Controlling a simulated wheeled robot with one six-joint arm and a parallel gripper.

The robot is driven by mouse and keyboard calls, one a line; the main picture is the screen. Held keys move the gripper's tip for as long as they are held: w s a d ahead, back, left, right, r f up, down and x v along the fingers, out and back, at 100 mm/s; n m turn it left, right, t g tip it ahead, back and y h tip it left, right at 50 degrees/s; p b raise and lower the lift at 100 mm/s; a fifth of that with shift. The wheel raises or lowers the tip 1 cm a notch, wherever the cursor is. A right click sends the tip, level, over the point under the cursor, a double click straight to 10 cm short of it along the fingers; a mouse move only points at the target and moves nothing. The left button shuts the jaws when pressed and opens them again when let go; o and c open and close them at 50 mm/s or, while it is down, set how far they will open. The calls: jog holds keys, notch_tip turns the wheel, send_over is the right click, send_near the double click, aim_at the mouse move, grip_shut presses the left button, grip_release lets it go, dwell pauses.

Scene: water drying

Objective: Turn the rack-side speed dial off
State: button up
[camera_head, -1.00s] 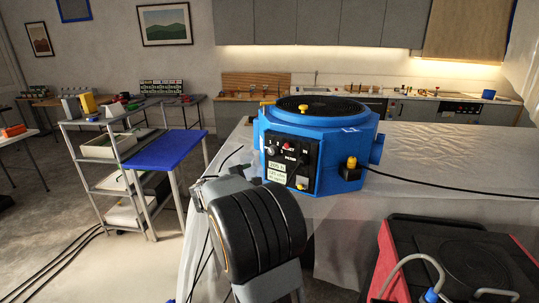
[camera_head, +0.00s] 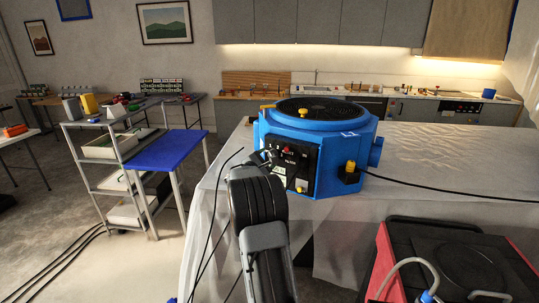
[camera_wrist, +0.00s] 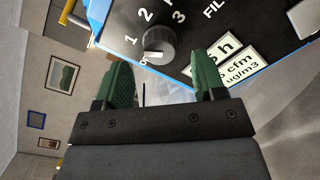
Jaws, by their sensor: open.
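A blue machine (camera_head: 345,140) with a round black grille on top stands on the plastic-covered table, a black control panel (camera_head: 308,161) on its front. In the wrist view a dark grey ridged dial (camera_wrist: 160,42) sits on the panel among the marks 1, 2 and 3. A white mark on its lower edge faces a small, partly covered label at lower left. My gripper (camera_wrist: 163,75) is open, its green fingers apart just below the dial and not around it. In the head view my gripper (camera_head: 263,158) covers the panel's left part, hiding the dial.
A yellow-topped knob (camera_head: 350,166) and a black cable are on the machine's right. A grey shelf rack (camera_head: 104,150) and blue table (camera_head: 166,150) stand left. A red-and-black unit (camera_head: 450,262) is at front right.

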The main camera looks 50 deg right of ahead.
aim_at(272, 154)
jog(key=shift+p+x, duration=0.3)
jog(key=shift+x, duration=1.05)
jog(key=shift+c, duration=0.3)
jog(key=c, duration=0.9)
